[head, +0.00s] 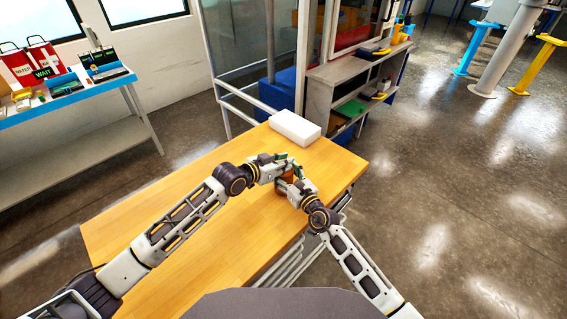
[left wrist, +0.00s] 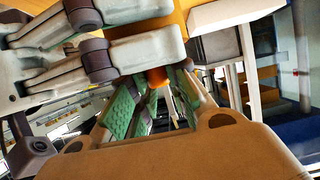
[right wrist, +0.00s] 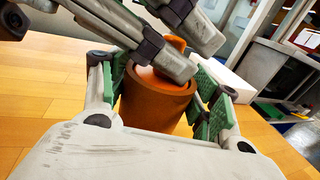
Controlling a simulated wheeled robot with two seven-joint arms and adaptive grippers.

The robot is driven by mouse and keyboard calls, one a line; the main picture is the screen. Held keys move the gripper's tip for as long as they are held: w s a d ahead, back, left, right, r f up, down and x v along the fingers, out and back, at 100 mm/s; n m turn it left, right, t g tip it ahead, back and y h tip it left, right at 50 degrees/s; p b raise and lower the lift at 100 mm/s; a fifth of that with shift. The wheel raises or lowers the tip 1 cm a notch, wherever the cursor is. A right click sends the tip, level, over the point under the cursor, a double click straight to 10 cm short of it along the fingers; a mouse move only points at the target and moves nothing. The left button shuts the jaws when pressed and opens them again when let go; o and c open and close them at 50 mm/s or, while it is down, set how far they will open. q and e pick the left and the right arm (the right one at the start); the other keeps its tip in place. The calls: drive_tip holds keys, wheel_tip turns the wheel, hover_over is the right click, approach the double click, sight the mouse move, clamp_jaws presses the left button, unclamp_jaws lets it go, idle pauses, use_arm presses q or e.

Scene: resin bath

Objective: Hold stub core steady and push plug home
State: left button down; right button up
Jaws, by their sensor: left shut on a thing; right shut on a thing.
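The stub core (right wrist: 152,104) is a brown-orange cylinder standing upright on the wooden table (right wrist: 45,85). My right gripper (right wrist: 157,92) is shut on it, with green pads on either side. In the head view the core (head: 287,189) is partly covered by both grippers. My left gripper (head: 283,163) is over the core's top, its fingers crossing the right wrist view. An orange piece, apparently the plug (right wrist: 177,43), shows at those fingers; it also shows between the green pads in the left wrist view (left wrist: 157,77). How deep the plug sits in the core is hidden by the fingers.
A white block (head: 295,128) lies at the table's far edge. Beyond it stand a glazed enclosure and a grey shelf unit (head: 345,75). A blue-edged bench (head: 75,85) with boxes is at the far left. The table's left side is clear.

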use_arm(q)
drive_tip(key=shift+f, duration=0.1)
drive_tip(key=c, duration=1.4)
unclamp_jaws()
drive_tip(key=shift+o, duration=0.2)
drive_tip(key=shift+r, duration=0.2)
drive_tip(key=v, duration=1.2)
drive_tip(key=shift+f, duration=0.1)
use_arm(e)
drive_tip(key=o, duration=0.9)
drive_tip(key=shift+s, duration=0.1)
